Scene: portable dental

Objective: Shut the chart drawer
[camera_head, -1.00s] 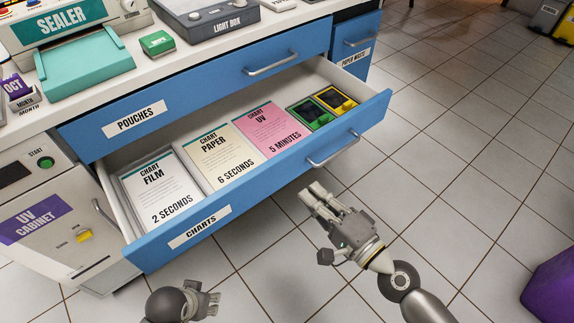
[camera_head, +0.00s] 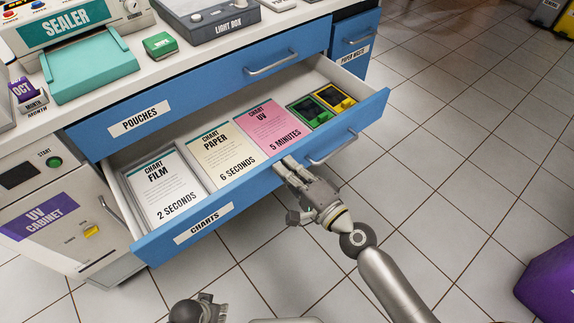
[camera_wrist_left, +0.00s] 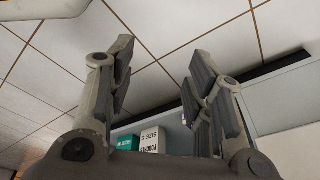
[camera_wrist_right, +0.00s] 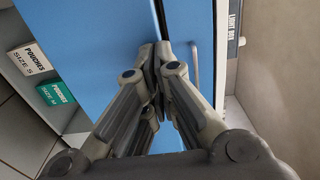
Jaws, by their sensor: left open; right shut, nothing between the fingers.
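The chart drawer (camera_head: 259,192) is pulled well out of the blue cabinet in the head view. Inside lie a film chart, a paper chart, a pink UV chart (camera_head: 268,129) and two small boxes, one green and one yellow. Its metal handle (camera_head: 331,148) is on the right part of the front. My right gripper (camera_head: 283,166) is shut and empty, its fingertips at the drawer front just left of the handle; I cannot tell if they touch. In the right wrist view its fingers (camera_wrist_right: 157,62) point at blue fronts. My left gripper (camera_head: 217,309) is open, low and away from the drawer.
The pouches drawer (camera_head: 190,99) above is shut. The UV cabinet (camera_head: 60,215) stands left of the chart drawer. A sealer (camera_head: 85,60) and a light box (camera_head: 212,20) sit on the counter. The tiled floor to the right is clear, with a purple object (camera_head: 548,285) at the edge.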

